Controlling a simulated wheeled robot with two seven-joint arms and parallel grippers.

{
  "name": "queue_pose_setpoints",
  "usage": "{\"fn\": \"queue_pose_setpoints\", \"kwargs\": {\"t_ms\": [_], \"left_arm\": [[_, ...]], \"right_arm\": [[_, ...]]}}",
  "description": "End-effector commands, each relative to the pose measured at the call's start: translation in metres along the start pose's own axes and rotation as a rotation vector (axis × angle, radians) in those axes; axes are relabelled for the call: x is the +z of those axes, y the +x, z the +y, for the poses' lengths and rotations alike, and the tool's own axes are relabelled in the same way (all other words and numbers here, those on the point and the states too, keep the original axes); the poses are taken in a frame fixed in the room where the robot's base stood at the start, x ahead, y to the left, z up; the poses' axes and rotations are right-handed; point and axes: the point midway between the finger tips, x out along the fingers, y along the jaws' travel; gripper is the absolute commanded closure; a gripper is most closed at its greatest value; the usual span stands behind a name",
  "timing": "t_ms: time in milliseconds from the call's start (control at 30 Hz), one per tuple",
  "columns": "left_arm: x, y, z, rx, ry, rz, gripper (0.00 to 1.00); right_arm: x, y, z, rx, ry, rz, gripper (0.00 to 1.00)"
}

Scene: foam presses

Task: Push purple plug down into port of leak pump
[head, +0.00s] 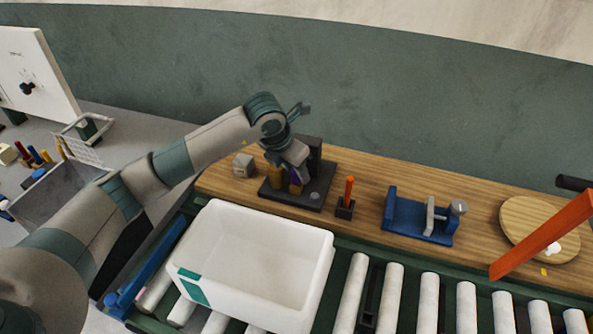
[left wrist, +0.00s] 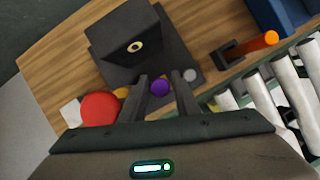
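The leak pump is a dark block on a dark base plate (head: 312,195), with a gold cylinder (head: 277,176) at its left. In the left wrist view its dark block (left wrist: 125,35) has a pale ring on it. The purple plug (head: 295,180) is at the pump, partly hidden by my left gripper (head: 298,168). In the left wrist view the round purple plug (left wrist: 159,88) shows between the two fingers of my left gripper (left wrist: 162,78), nearer the left one. The fingers stand apart, with a gap by the right finger. Plug depth is unclear. My right gripper is not in view.
A red round knob (left wrist: 100,108) is left of the fingers. An orange-handled tool (head: 348,190) stands right of the pump, then a blue fixture (head: 415,220). A white bin (head: 205,225) sits on rollers in front.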

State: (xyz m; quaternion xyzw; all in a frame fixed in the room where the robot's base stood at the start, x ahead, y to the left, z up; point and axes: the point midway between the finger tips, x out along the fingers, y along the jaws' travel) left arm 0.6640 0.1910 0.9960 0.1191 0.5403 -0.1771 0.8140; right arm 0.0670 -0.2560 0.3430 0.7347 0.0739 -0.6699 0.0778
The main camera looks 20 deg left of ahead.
Motion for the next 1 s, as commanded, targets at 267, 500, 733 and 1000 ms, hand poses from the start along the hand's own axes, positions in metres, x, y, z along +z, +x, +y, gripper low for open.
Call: {"fn": "queue_pose_setpoints", "kwargs": {"t_ms": [267, 500, 733, 1000], "left_arm": [[0.0, -0.032, 0.001, 0.002, 0.002, -0.005, 0.71], [0.001, -0.076, 0.001, 0.001, 0.0, -0.005, 0.71], [0.001, -0.108, 0.0, 0.0, 0.0, -0.004, 0.71], [0.0, -0.12, 0.0, 0.0, 0.0, -0.001, 0.71]], "right_arm": [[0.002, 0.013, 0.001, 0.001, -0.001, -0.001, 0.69], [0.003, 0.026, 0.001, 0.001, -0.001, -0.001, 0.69], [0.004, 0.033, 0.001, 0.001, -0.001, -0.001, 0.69], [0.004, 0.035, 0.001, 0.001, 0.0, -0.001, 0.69]]}}
